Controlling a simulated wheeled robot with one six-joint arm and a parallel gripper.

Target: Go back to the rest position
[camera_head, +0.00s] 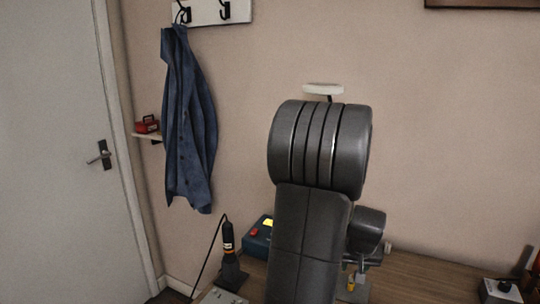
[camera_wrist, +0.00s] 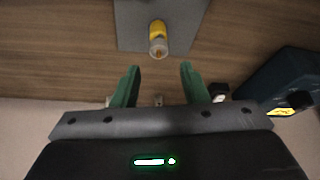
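My gripper (camera_wrist: 158,70) shows in the wrist view with its two green fingers apart and nothing between them. Ahead of the fingertips, apart from them, is a yellow knob-like part with a pale round end (camera_wrist: 157,39) on a grey plate (camera_wrist: 130,25). In the head view my dark arm stands large in the middle and hides part of the bench. The small yellow part (camera_head: 351,283) shows just right of the arm, low in the picture.
A wooden bench (camera_head: 425,279) runs along the wall. A dark blue box (camera_head: 257,245) with a yellow display, also in the wrist view (camera_wrist: 270,85), and a black-and-orange tool (camera_head: 229,240) stand left of my arm. A knobbed box (camera_head: 501,290) is at right. A jacket (camera_head: 188,120) hangs behind.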

